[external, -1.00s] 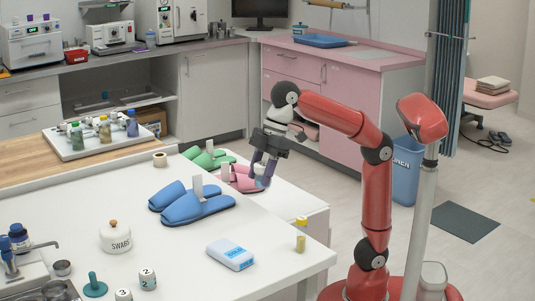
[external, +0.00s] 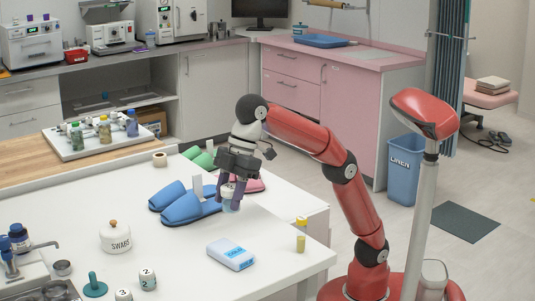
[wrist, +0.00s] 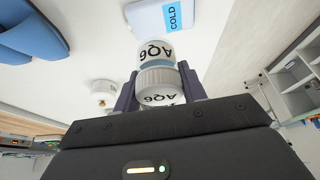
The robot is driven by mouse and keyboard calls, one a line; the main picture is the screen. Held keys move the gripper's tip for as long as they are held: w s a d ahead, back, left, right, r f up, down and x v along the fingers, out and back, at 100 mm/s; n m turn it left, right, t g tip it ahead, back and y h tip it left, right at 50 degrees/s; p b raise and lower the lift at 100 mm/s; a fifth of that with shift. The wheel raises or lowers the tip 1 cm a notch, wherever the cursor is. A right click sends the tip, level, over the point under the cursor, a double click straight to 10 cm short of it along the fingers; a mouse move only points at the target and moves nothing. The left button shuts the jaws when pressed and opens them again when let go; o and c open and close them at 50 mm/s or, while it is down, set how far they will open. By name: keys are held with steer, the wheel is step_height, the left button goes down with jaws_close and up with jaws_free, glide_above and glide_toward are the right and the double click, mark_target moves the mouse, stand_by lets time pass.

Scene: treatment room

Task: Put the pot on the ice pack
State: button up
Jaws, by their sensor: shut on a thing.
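My gripper (external: 232,190) is shut on a small white pot (external: 231,204) with a pale blue band. In the wrist view the pot (wrist: 156,54) shows the letters AQ6 between the two fingers (wrist: 158,92). The pot is held above the white table, beside the blue slippers. The ice pack (external: 231,254) is a white block with a blue label, lying flat near the table's front right edge. In the wrist view the ice pack (wrist: 168,16) reads COLD, beyond the pot and apart from it.
Blue slippers (external: 190,206) lie left of my gripper. Pink slippers (external: 249,183) and green slippers (external: 202,157) lie behind. A yellow-capped vial (external: 301,242) stands right of the ice pack. A white swabs jar (external: 115,237) stands to the left. The table around the ice pack is clear.

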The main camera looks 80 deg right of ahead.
mark_target(229, 196)
steer(key=shift+w+a+f, duration=0.1)
steer(key=shift+a+f, duration=0.85)
steer(key=shift+a, duration=0.25)
step_height(229, 196, down, 4)
steer(key=shift+r+b, duration=0.2)
steer(key=shift+b, duration=0.65)
steer(key=shift+f+b, duration=0.8)
steer(key=shift+f, duration=1.15)
steer(key=shift+f, duration=0.2)
steer(key=o, duration=1)
